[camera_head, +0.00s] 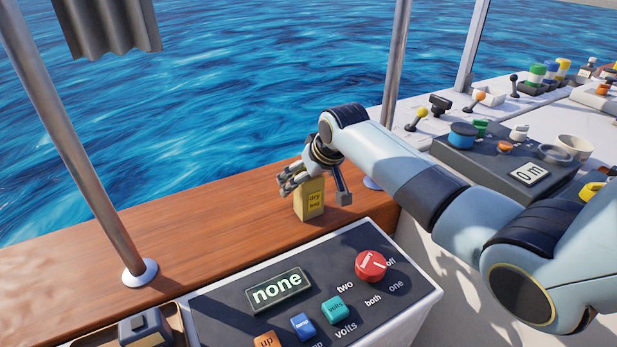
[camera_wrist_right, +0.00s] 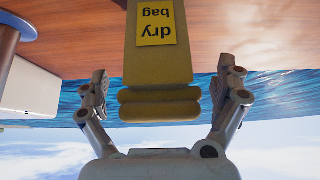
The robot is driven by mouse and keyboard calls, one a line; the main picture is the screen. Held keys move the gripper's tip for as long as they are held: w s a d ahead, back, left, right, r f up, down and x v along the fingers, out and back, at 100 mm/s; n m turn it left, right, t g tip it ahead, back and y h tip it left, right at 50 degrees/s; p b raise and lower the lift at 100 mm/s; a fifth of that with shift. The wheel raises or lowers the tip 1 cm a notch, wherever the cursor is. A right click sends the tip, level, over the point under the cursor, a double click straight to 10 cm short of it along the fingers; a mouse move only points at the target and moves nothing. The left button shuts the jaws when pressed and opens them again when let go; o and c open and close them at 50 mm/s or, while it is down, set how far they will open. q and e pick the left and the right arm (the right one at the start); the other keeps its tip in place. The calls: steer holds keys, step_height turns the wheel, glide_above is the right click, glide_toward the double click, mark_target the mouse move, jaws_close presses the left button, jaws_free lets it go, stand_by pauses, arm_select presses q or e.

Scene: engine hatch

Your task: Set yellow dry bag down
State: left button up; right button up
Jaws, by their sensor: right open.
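There the right gripper (camera_wrist_right: 163,88) is open, with one finger on each side of the bag and a gap visible on both sides. The bag's base is out of the wrist view. My left gripper is not in view.
A control panel (camera_head: 222,306) with a red knob (camera_head: 370,265) and coloured buttons lies in front of the ledge. A metal post (camera_head: 75,150) rises at the left, another (camera_head: 397,60) behind my arm. Ledge left of the bag is clear. Water lies beyond.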

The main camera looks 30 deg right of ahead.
steer(key=shift+s+r, duration=0.2)
steer(key=shift+r, duration=0.3)
steer(key=p+v, duration=0.2)
steer(key=v, duration=0.9)
